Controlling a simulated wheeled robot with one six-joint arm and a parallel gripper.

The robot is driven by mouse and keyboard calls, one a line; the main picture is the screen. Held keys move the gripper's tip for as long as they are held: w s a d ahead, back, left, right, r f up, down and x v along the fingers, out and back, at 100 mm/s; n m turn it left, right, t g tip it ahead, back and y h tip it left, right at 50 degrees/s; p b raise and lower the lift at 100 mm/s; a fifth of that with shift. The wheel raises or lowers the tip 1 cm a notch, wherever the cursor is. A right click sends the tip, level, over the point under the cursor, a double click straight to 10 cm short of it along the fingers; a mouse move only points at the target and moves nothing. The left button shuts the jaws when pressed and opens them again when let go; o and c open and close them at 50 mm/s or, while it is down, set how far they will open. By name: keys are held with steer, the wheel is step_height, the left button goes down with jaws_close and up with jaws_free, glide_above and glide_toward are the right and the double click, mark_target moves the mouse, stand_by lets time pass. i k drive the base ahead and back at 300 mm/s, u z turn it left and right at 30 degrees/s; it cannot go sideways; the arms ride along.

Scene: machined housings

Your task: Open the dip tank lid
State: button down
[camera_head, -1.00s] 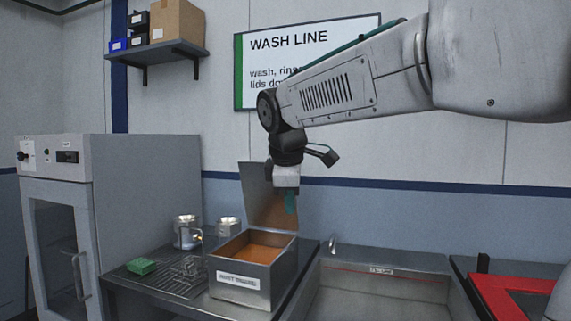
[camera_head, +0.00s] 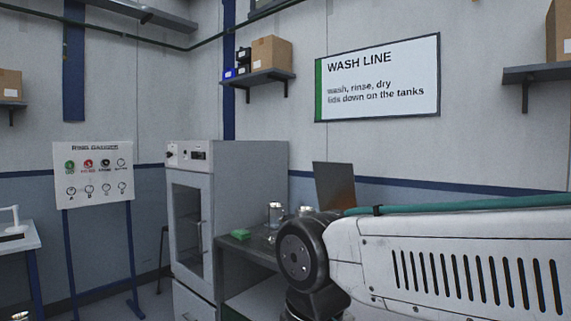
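The dip tank lid (camera_head: 335,184) stands raised, close to upright, against the wall behind the bench. Its lower part catches an orange tint. The tank body is hidden behind my arm, which fills the lower right of the view. My gripper is out of the frame, so I cannot see its fingers or whether it touches anything.
Metal housings (camera_head: 274,215) and a green block (camera_head: 240,234) are on the bench (camera_head: 262,254). A grey oven cabinet (camera_head: 240,165) stands to the left. A ring gauges board (camera_head: 94,175) and a white table (camera_head: 18,238) are farther left. The wash line sign (camera_head: 378,78) hangs above.

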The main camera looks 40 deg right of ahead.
mark_target(335, 187)
steer(key=u, duration=0.45)
steer(key=i, duration=0.95)
steer(key=z, duration=0.4)
